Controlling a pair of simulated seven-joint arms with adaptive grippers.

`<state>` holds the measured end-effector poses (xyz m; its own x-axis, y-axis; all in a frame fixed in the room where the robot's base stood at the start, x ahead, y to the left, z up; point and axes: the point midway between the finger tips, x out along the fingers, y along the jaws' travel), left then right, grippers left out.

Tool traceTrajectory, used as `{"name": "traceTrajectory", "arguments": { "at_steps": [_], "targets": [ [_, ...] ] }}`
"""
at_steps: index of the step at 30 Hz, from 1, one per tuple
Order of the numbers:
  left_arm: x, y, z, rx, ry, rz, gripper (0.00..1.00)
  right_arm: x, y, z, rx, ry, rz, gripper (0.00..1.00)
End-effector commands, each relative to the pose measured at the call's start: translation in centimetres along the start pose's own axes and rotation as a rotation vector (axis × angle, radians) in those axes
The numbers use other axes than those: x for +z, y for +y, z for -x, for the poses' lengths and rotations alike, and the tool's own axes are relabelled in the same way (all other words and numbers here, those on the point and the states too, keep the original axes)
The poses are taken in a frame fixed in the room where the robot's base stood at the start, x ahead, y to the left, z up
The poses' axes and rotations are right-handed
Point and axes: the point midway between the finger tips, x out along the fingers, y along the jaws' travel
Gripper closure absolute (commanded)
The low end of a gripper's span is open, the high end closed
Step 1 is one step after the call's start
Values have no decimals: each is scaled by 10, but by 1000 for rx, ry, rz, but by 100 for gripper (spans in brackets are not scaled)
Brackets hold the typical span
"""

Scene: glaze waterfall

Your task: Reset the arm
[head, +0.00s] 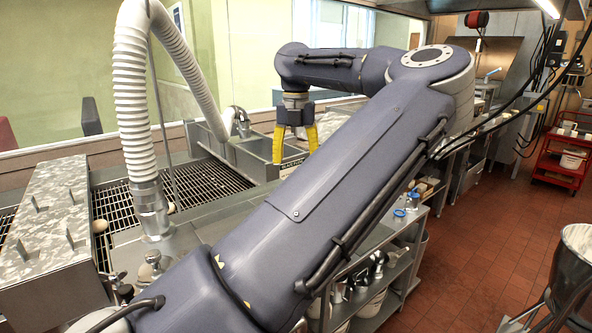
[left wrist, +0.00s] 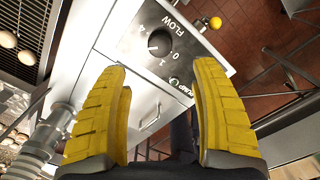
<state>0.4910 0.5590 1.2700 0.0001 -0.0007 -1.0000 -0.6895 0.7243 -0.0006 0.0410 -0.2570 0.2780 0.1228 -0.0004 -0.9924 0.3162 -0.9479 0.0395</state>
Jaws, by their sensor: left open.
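My left arm comes in from the lower left and crosses the middle of the head view. Its gripper (head: 296,137) has yellow fingers pointing down, apart and empty, near the grey metal basin (head: 262,152) at the back. In the left wrist view the two yellow fingers (left wrist: 158,110) stand wide apart with nothing between them. Beyond them is a grey control panel with a black flow knob (left wrist: 160,42). My right gripper is in neither view.
A white corrugated hose (head: 132,95) stands at the left. A dark grate (head: 205,183) lies behind my arm. A metal box (head: 50,215) sits at the far left. A red cart (head: 562,155) stands at the far right, with open tiled floor (head: 470,250) before it.

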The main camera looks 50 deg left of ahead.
Motion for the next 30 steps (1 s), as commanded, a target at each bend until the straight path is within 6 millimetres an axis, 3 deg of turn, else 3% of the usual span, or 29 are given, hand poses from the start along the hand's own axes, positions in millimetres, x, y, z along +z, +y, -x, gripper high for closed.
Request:
{"name": "traceTrajectory", "arguments": {
  "at_steps": [20,26,28,30],
  "targets": [
    [0,1,6,2,0,23,36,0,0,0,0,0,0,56],
    [12,39,12,186,-50,90,36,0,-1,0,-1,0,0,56],
    [26,63,34,314,-112,101,36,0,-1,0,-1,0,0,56],
    [42,90,68,454,-199,117,36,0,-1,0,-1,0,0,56]
  ]
}}
